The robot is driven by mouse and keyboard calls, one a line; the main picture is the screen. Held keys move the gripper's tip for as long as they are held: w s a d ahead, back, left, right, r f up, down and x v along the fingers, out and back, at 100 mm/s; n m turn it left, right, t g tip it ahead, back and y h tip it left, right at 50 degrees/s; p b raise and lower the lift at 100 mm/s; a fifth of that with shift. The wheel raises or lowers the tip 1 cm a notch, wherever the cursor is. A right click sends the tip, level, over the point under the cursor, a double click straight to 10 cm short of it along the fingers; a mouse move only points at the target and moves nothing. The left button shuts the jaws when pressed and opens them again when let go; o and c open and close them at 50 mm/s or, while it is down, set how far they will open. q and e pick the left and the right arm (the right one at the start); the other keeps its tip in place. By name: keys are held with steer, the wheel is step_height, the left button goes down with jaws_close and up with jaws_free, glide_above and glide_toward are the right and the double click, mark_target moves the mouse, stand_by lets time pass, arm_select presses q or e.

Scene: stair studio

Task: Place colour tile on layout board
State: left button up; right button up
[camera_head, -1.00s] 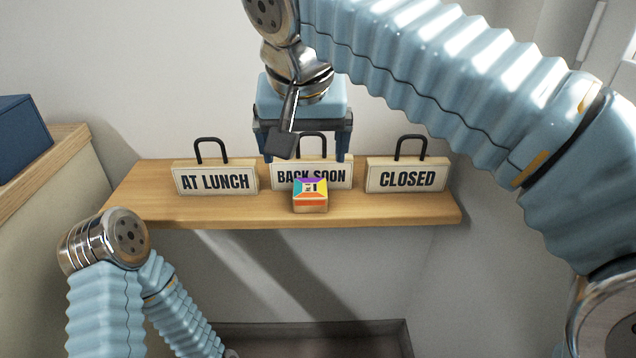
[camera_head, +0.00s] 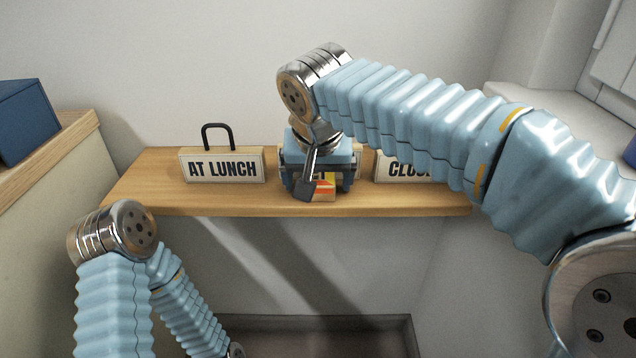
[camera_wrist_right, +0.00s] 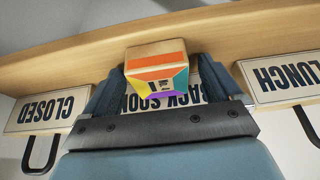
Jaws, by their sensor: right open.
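A small wooden block with a multicoloured top and an orange front, the colour tile (camera_head: 325,188), rests on the wooden shelf near its front edge. It is partly hidden by my right gripper (camera_head: 318,184) in the head view. In the right wrist view the tile (camera_wrist_right: 157,60) shows between the two fingers of the right gripper (camera_wrist_right: 161,72), which is open. A gap shows beside the tile, and I cannot tell whether a finger touches it. My left gripper is out of view; only left arm links show. I see nothing clearly recognisable as a layout board.
The wooden shelf (camera_head: 150,196) carries an "AT LUNCH" sign (camera_head: 222,167) at left, a mostly hidden "BACK SOON" sign (camera_wrist_right: 180,102) behind the tile and a partly hidden "CLOSED" sign (camera_head: 388,165) at right. A blue box (camera_head: 22,120) stands at far left.

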steer(key=c, duration=1.2)
steer(key=shift+r, duration=0.1)
